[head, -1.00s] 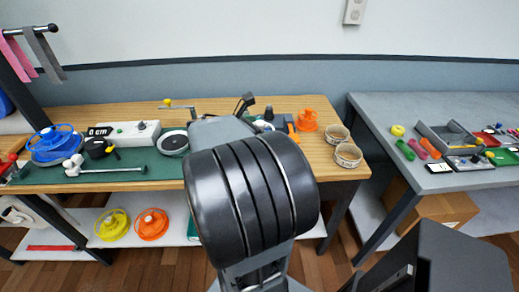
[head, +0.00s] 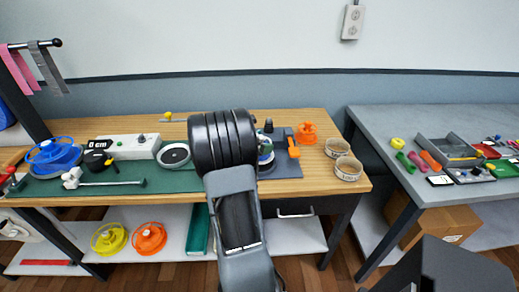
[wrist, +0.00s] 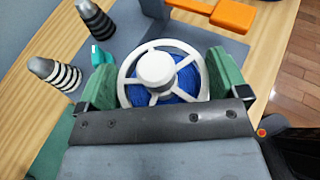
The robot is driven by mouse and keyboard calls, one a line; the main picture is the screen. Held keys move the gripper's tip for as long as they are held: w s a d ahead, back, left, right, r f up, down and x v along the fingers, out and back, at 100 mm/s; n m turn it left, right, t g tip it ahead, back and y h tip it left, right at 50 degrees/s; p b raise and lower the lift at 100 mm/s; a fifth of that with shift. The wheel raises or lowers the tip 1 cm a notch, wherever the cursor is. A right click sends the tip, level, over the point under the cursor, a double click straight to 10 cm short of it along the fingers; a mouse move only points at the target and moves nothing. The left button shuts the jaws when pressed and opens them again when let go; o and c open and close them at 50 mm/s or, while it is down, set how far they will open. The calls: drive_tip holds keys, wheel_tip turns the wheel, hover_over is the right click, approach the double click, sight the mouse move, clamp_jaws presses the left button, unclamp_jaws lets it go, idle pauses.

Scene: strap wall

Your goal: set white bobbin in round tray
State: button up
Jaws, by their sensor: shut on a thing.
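The white bobbin (wrist: 155,68), a spoked wheel with blue strap wound under it, is between the green fingers of my gripper (wrist: 160,80) in the wrist view. My gripper is shut on it from both sides. In the head view a bit of the bobbin (head: 265,151) shows right of my arm, which hides most of my gripper. Whether the bobbin touches the grey board (head: 285,163) under it is unclear. A shallow round dish with a pale rim (head: 174,155), seemingly the round tray, stands left of my arm on the wooden bench.
Two striped cones (wrist: 58,74) and an orange-handled lever (wrist: 215,12) stand close to the bobbin. An orange bobbin (head: 307,133) and two round bins (head: 348,168) are to the right. A white box (head: 130,147) and blue bobbin (head: 55,155) are left.

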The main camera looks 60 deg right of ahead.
drive_tip(key=shift+f, duration=1.6)
drive_tip(key=o, duration=0.6)
drive_tip(key=shift+o, duration=0.2)
drive_tip(key=v, duration=1.2)
drive_tip(key=s+a+m+t+y, duration=0.2)
drive_tip(key=a+m+t+y, duration=0.2)
drive_tip(key=a, duration=1.2)
drive_tip(key=s+a+m+t+y, duration=0.2)
drive_tip(key=a+m+t+y, duration=0.2)
drive_tip(key=a+m+y, duration=0.5)
drive_tip(key=a, duration=0.8)
drive_tip(key=shift+s+m, duration=0.35)
drive_tip(key=shift+m, duration=0.05)
drive_tip(key=shift+r, duration=0.1)
